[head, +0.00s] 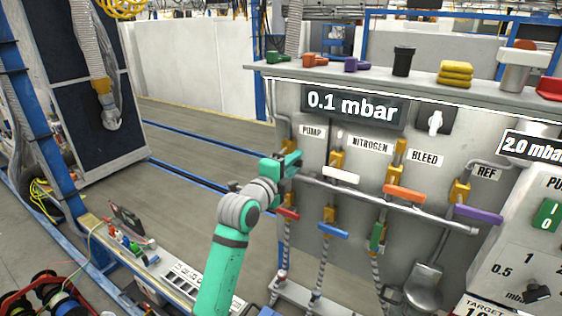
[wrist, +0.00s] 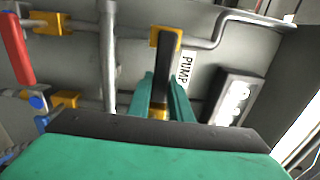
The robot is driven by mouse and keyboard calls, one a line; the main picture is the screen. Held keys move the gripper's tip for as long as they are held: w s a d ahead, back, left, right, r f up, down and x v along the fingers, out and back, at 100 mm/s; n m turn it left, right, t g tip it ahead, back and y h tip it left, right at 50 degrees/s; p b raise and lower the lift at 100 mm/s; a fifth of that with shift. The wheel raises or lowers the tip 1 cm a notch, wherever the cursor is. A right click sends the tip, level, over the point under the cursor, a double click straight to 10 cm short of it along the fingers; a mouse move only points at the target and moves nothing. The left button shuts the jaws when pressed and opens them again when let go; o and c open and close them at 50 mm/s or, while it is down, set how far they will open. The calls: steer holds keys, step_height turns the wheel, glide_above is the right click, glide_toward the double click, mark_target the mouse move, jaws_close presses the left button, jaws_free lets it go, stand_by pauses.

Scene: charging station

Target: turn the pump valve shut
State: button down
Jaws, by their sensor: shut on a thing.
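The pump valve is on the panel beside the PUMP label (head: 311,131). In the wrist view its dark handle (wrist: 169,55) runs from a yellow fitting (wrist: 157,37) down between my fingers. The PUMP label also shows there, just right of the handle (wrist: 185,66). My green gripper (head: 293,161) is at the left end of the panel, covering most of the pump valve in the head view. It also shows in the wrist view (wrist: 164,82), shut on the handle with a finger on each side.
The white nitrogen handle (head: 341,175), orange bleed handle (head: 404,193) and purple REF handle (head: 478,214) lie to the right. The display (head: 352,104) reads 0.1 mbar. Open floor lies left of the panel.

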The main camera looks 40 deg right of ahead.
steer(key=shift+f, duration=0.15)
steer(key=c, duration=1.6)
jaws_free()
steer(key=v, duration=1.1)
